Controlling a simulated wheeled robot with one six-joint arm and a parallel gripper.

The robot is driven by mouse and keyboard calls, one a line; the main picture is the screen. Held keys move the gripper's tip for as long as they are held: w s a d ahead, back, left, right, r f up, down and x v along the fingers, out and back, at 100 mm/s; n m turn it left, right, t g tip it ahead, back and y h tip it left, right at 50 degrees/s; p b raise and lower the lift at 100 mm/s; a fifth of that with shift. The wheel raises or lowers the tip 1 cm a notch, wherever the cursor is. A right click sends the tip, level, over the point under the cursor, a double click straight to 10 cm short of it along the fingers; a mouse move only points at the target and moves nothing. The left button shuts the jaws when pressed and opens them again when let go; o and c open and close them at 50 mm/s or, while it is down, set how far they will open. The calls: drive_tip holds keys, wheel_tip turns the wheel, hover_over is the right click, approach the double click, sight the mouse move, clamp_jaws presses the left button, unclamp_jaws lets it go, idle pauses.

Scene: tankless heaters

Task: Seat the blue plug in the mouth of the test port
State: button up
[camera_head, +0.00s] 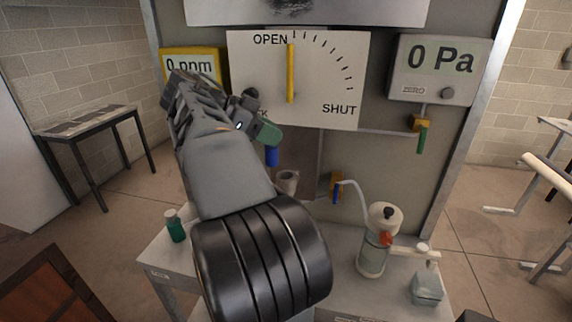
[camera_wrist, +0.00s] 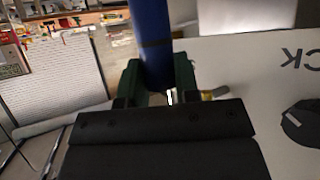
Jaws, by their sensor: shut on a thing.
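My gripper (camera_head: 268,135) is shut on the blue plug (camera_head: 271,157), in front of the panel. The plug points down from the green fingers in the head view. In the wrist view the blue plug (camera_wrist: 152,35) stands between the two green fingertips of my gripper (camera_wrist: 157,80) and runs out of the top of the picture. A pale, open-topped round fitting (camera_head: 288,177) sits below and slightly right of the plug, apart from it; it looks like the test port. The wrist view does not show its mouth.
The panel carries an OPEN/SHUT dial (camera_head: 325,85) with a yellow pointer near OPEN, and a gauge (camera_head: 440,65) reading 0 Pa. A valve with a blue handle (camera_head: 336,190) and hose leads to a bottle (camera_head: 375,250). A small green bottle (camera_head: 175,226) stands left on the bench.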

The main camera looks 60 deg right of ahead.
drive_tip(key=shift+s+d+f+p, duration=0.2)
drive_tip(key=shift+d+f, duration=0.6)
drive_tip(key=shift+f, duration=0.7)
drive_tip(key=shift+s+d+f+p, duration=0.1)
drive_tip(key=shift+s+d+f, duration=0.1)
drive_tip(key=shift+d+f, duration=1)
drive_tip(key=shift+s+d+f+p, duration=0.15)
drive_tip(key=shift+d+f, duration=0.3)
drive_tip(key=shift+f, duration=1.4)
drive_tip(key=o, duration=1)
drive_tip(key=shift+r, duration=0.1)
drive_tip(key=v, duration=1.2)
drive_tip(key=a+f+n+t+y, duration=0.8)
drive_tip(key=a+f+n+t, duration=0.3)
drive_tip(key=a+f+n, duration=1.1)
drive_tip(key=s+a+n, duration=0.1)
drive_tip(key=a+n, duration=0.3)
drive_tip(key=shift+a+f+n+t+y+b, duration=0.2)
drive_tip(key=shift+f+n+t+y+b, duration=0.1)
drive_tip(key=shift+f+y+b, duration=0.1)
